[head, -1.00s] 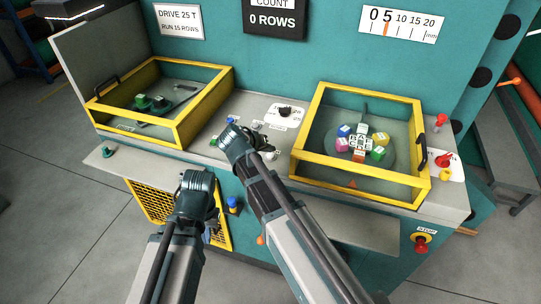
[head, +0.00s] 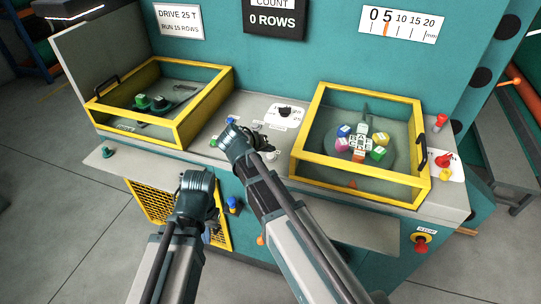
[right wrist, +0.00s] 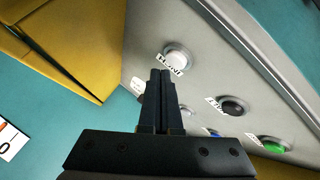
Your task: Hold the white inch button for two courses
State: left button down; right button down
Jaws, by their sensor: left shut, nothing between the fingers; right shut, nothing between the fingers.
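A white push button (right wrist: 178,56) with a small label stands on the grey control panel in the right wrist view. My right gripper (right wrist: 161,74) is shut and empty, its fingertips just beside the button's lower left edge in that view. I cannot tell whether they touch the panel or the button. In the head view my right gripper (head: 264,148) is over the panel between the two yellow guards, and I cannot make out the white button there. My left gripper (head: 198,182) is shut and empty in front of the machine, below the panel edge.
A black button (right wrist: 234,107) and a green button (right wrist: 272,146) are nearby. Yellow-framed guards stand left (head: 178,128) and right (head: 310,125) of the panel. The right one covers several lettered cubes. The counter (head: 272,17) reads 0 ROWS. A red stop button (head: 421,246) is low at right.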

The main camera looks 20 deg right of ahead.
aim_at(269, 157)
jog(key=shift+f, duration=0.15)
jog(key=shift+f+b, duration=0.3)
jog(key=shift+b, duration=0.15)
jog(key=shift+f+b, duration=0.45)
jog(key=shift+b, duration=0.05)
dwell(0.7)
jog(key=shift+r, duration=0.1)
dwell(4.1)
jog(key=shift+r+p, duration=0.85)
jog(key=shift+p, duration=0.1)
notch_tip(269, 157, up, 5)
jog(key=p, duration=0.5)
dwell(0.3)
